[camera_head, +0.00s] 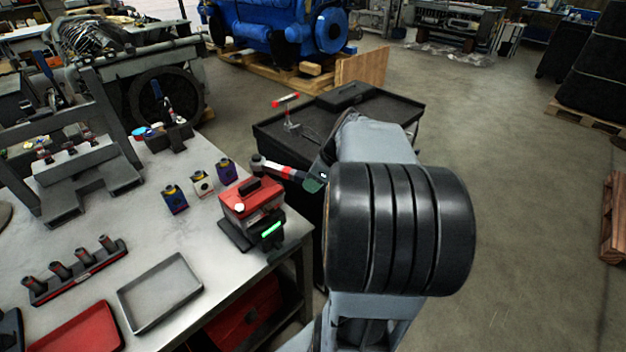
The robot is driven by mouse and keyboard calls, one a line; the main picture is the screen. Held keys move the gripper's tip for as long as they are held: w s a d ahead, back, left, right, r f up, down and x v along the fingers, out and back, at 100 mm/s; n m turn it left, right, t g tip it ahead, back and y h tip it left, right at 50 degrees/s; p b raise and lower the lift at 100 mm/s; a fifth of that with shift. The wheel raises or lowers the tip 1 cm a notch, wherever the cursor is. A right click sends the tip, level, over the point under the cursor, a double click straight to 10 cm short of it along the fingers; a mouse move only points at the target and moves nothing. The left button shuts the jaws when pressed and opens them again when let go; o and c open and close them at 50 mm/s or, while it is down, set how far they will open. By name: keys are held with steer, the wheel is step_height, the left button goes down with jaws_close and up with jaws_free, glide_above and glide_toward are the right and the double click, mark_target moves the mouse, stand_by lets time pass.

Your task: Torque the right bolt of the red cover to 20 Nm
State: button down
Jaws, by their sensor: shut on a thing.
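My gripper (314,182) is shut on a wrench-like tool (283,171) with black, red and white bands. The tool points left over the right edge of the bench, and its round grey head (257,162) is at the far end. My arm hides much of the gripper and the tool's other end. A red box-shaped unit (252,203) with a black handle stands below the tool in the picture. I cannot tell whether it is the red cover. No right bolt can be made out. The tool head appears apart from the unit.
The grey bench (120,237) carries small coloured blocks (202,183), a socket rail (75,270), a grey tray (160,290), a red tray (78,330) and a grey fixture (82,172). A green-lit device (270,232) adjoins the red unit. A black cart (385,107) stands behind my arm.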

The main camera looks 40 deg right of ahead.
steer(key=shift+s+a, duration=0.1)
steer(key=shift+a, duration=0.3)
steer(key=shift+s+a, duration=0.1)
steer(key=shift+a, duration=0.15)
steer(key=shift+s+a+m+p, duration=0.1)
steer(key=shift+a+m+p, duration=0.05)
steer(key=shift+m+p, duration=0.15)
steer(key=shift+a, duration=0.25)
steer(key=shift+s+m, duration=0.1)
steer(key=shift+m, duration=0.2)
steer(key=shift+r+p, duration=0.1)
steer(key=shift+p, duration=0.2)
step_height(320, 180, up, 4)
steer(key=p, duration=0.3)
steer(key=shift+f, duration=0.2)
